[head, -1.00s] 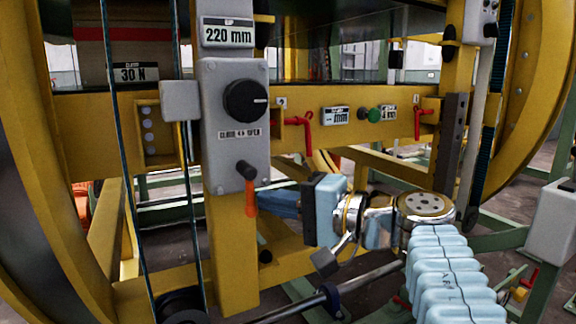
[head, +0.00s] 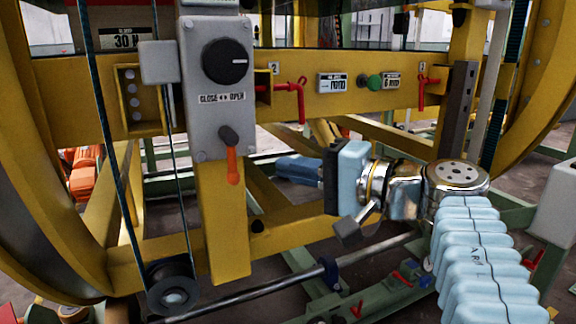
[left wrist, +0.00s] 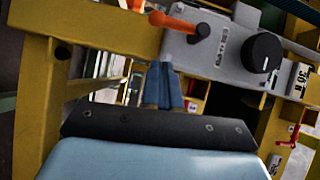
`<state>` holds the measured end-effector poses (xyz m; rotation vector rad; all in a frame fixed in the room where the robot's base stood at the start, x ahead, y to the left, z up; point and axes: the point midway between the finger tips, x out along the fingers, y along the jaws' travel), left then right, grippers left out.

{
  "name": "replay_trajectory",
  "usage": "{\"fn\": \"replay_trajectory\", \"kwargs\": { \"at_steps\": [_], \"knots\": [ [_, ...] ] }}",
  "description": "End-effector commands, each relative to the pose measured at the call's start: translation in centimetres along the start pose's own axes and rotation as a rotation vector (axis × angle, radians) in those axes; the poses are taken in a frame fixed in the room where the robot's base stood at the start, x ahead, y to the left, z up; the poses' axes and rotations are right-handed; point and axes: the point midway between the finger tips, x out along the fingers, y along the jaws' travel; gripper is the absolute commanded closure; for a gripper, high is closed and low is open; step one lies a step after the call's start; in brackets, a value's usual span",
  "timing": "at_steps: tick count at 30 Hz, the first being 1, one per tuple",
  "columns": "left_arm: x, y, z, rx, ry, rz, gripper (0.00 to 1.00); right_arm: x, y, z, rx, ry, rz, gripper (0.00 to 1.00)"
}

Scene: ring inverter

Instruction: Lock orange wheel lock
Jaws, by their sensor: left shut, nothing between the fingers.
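The orange wheel lock is an orange lever (head: 232,165) with a black pivot, hanging almost straight down on the lower part of a grey control box (head: 217,95). It also shows at the top of the left wrist view (left wrist: 172,22), sticking out from the box (left wrist: 225,45). My left gripper (head: 279,163) has blue fingers, shut and empty. It is to the right of the lever and apart from it in the head view. In the left wrist view the closed fingers (left wrist: 165,72) point toward the box, below the lever. My right gripper is not in view.
The box has a black knob (head: 226,61) and a "CLOSE / OPEN" label. A yellow beam (head: 310,95) behind carries red hooked handles (head: 300,100) and a green button (head: 375,82). A yellow post (head: 222,230), a dark cable and a metal shaft (head: 250,292) are near the arm.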

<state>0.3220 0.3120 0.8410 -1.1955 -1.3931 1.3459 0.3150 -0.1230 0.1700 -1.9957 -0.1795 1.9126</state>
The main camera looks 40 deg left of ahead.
Motion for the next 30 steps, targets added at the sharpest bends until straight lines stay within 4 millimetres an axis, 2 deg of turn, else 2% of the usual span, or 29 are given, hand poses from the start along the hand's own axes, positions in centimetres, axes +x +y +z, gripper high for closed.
{"fn": "replay_trajectory", "kwargs": {
  "at_steps": [9,15,20,30],
  "knots": [
    [-5.2,0.0,0.0,0.0,0.001,-0.002,1.0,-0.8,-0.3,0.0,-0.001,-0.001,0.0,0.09],
    [-7.6,0.2,0.0,0.0,0.0,0.0,1.0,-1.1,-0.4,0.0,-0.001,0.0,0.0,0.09],
    [-8.2,0.3,0.0,0.0,0.0,0.001,1.0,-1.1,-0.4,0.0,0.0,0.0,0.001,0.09],
    [-8.2,0.4,0.0,0.001,0.0,0.001,1.0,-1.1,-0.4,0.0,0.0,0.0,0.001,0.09]
  ]
}}
